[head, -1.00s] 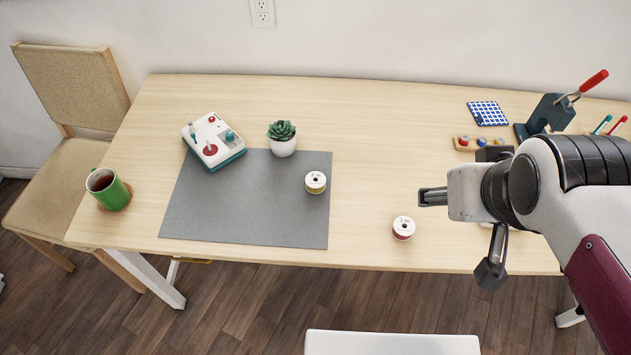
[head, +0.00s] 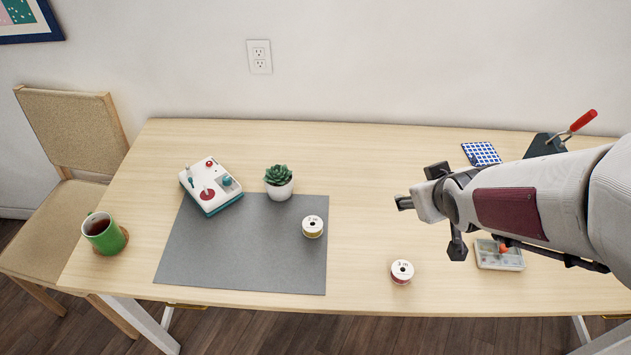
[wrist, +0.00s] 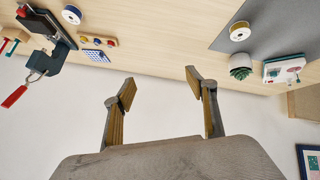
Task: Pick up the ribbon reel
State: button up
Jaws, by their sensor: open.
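Several ribbon reels are in view. A white reel with a yellowish wound edge (head: 313,227) stands on the grey mat (head: 240,270); it also shows in the wrist view (wrist: 240,31). A white reel with a red wound edge (head: 401,272) sits on bare table right of the mat. A blue-edged reel (wrist: 71,14) shows near the dark press in the wrist view; in the head view my arm seems to hide it. My gripper (wrist: 161,86) is open and empty, its fingers spread above the table and apart from every reel.
A potted succulent (head: 279,184) and a white-and-teal device (head: 211,184) stand by the mat's far edge. A green mug (head: 103,234) is at the left. A clear box (head: 498,256) lies under my arm. A blue checked pad (head: 481,153) lies farther back.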

jog(key=w+a+f+n+y, duration=0.2)
jog(key=w+a+f, duration=0.15)
jog(key=f, duration=0.25)
jog(key=n+y, duration=0.2)
jog(key=y, duration=0.2)
send_near(318, 229)
jog(key=shift+t, duration=0.4)
jog(key=w+d, duration=0.4)
jog(key=shift+w+d+r, duration=0.15)
jog(key=shift+w+d, duration=0.15)
jog(key=shift+w, duration=0.05)
jog(key=s+a+f+y, duration=0.1)
jog(key=a, duration=0.1)
jog(key=s+a+f+y, duration=0.1)
jog(key=f, duration=0.1)
jog(key=shift+s+a+f+n+y, duration=0.1)
jog(key=shift+s+a+n+y, duration=0.05)
jog(key=shift+a+n+y, duration=0.2)
jog(key=shift+s+a+f+y, duration=0.2)
jog(key=shift+s+a+y, duration=0.05)
jog(key=shift+s+a, duration=0.15)
jog(key=shift+w+a, duration=0.1)
jog(key=shift+w, duration=0.05)
jog(key=shift+x, duration=1.2)
